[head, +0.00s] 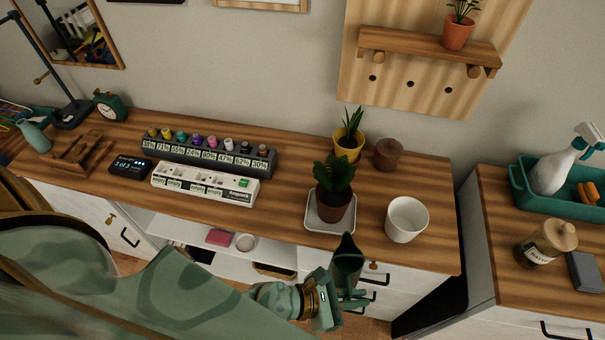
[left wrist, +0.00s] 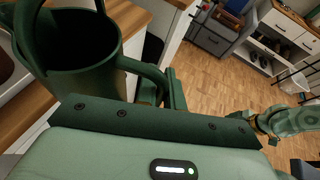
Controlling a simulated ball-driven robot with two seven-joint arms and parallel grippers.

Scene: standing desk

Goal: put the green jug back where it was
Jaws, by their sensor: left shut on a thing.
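The dark green jug (head: 347,265) is held in the air in front of the desk's front edge, below the potted plant on the tray. It looks roughly upright, with its pointed spout up. My left gripper (head: 338,300) is shut on its handle side. In the left wrist view the jug (left wrist: 78,45) is close up, its open mouth showing dark inside and its handle running to my jaws (left wrist: 160,90). Part of my other arm, with a brass ring, shows at the right of that view; its fingertips cannot be made out.
The wooden desk (head: 285,222) holds a plant on a square tray (head: 325,226), a white pot (head: 406,219), a brown lidded pot (head: 388,154), a yellow pot (head: 348,147), label racks (head: 205,185) and a pale green pitcher (head: 35,136). Bare wood lies between tray and white pot.

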